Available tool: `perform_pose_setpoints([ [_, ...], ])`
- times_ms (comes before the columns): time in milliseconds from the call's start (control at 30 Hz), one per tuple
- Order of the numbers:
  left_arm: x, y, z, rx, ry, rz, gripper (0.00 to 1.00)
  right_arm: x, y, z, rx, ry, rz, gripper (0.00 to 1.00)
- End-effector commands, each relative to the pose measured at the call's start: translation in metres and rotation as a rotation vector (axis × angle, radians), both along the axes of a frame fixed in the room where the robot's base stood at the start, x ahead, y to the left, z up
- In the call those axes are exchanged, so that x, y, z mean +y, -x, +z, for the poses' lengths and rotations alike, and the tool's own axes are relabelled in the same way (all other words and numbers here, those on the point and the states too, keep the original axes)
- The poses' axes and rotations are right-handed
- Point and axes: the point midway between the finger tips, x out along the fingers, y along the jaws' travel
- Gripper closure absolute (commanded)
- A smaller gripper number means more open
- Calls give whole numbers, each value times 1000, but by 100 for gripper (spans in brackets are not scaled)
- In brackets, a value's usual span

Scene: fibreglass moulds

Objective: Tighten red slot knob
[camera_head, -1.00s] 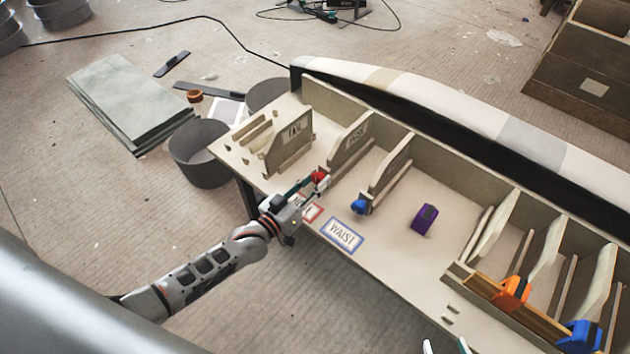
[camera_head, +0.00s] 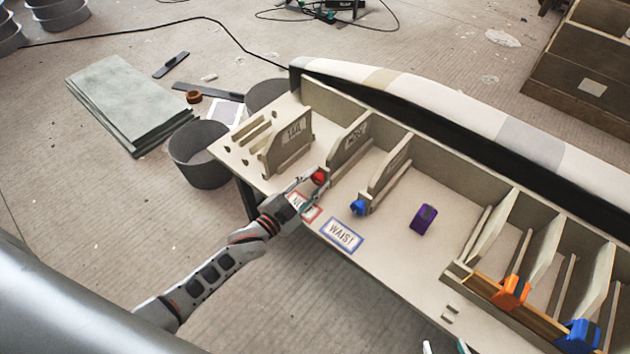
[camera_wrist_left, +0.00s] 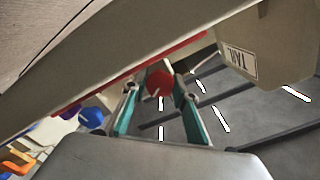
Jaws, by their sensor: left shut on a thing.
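The red slot knob (camera_head: 319,177) is at the front end of a divider on the bench, beside the red-bordered label. In the left wrist view the red knob (camera_wrist_left: 158,82) sits between my teal fingers, with a pale slot mark on it. My left gripper (camera_head: 311,186) reaches in from the front and is shut on the knob; its fingers also show in the wrist view (camera_wrist_left: 158,97). The fingers partly hide the knob. Only the fingertips of my right gripper (camera_head: 445,347) show at the bottom edge, apart and with nothing visible between them.
A blue knob (camera_head: 358,207) is on the neighbouring divider. A purple block (camera_head: 424,218) stands further right. Orange (camera_head: 511,293) and blue (camera_head: 580,336) clamps are at the right end. A WAIST label (camera_head: 341,235) lies near the front edge. A grey bucket (camera_head: 203,153) stands left.

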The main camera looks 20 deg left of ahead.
Motion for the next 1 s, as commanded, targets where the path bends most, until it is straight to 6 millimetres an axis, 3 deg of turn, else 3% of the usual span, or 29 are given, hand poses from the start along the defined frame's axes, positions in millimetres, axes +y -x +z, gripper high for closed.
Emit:
perform_pose_setpoints([
  [500,0,0,-1,-134,-374,0,94,3,0,-2,3,-6,3,60],
  [1000,0,0,0,-173,-480,-1,94,4,-3,3,-8,-9,6,60],
])
